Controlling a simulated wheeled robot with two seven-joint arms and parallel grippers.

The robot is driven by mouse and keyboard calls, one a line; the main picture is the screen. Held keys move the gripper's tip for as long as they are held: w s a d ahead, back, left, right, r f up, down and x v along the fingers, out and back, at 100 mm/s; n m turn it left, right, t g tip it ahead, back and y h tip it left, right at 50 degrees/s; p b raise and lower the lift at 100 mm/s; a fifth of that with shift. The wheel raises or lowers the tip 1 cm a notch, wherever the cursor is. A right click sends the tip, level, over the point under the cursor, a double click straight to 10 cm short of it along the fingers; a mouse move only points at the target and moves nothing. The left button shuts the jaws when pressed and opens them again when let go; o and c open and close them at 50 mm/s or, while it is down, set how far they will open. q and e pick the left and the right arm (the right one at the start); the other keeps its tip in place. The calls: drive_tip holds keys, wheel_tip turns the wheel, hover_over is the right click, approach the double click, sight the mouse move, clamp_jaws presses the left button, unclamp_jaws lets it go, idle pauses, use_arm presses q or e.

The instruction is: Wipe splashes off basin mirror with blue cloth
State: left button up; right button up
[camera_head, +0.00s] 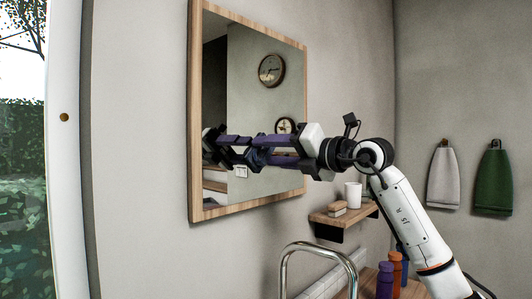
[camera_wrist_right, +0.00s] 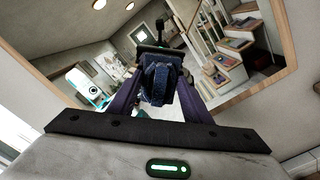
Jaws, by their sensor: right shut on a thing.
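The basin mirror (camera_head: 240,60) hangs on the wall in a pale wood frame, and its glass fills much of the right wrist view (camera_wrist_right: 195,20). My right gripper (camera_head: 262,155) reaches in from the right and is at the lower part of the glass, with its reflection beside it. It is shut on the blue cloth (camera_wrist_right: 155,84), a dark blue bundle between the purple fingers. The cloth seems to be at or very close to the glass; I cannot tell if it touches. I cannot make out any splashes. My left gripper is not in view.
A wooden shelf (camera_head: 337,218) below and right of the mirror holds a white cup (camera_head: 353,194) and a brush or block (camera_head: 337,209). A curved metal tap (camera_head: 318,247) and bottles (camera_head: 385,280) stand below. Grey (camera_head: 443,180) and green (camera_head: 493,182) towels hang at right.

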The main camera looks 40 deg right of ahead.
sight(278, 151)
drive_tip(key=shift+w+d+p, duration=0.2)
drive_tip(key=shift+d+p, duration=0.05)
drive_tip(key=shift+d, duration=1.85)
drive_tip(key=shift+w+d+p, duration=0.15)
drive_tip(key=shift+d+p, duration=0.05)
drive_tip(key=shift+d, duration=1.85)
drive_tip(key=shift+a, duration=0.55)
drive_tip(key=shift+s+a+b, duration=0.15)
drive_tip(key=shift+a, duration=1.45)
drive_tip(key=shift+s+a+b, duration=0.15)
drive_tip(key=shift+a+b, duration=0.05)
drive_tip(key=shift+a, duration=1.45)
drive_tip(key=shift+s+a+b, duration=0.15)
drive_tip(key=shift+a, duration=1.45)
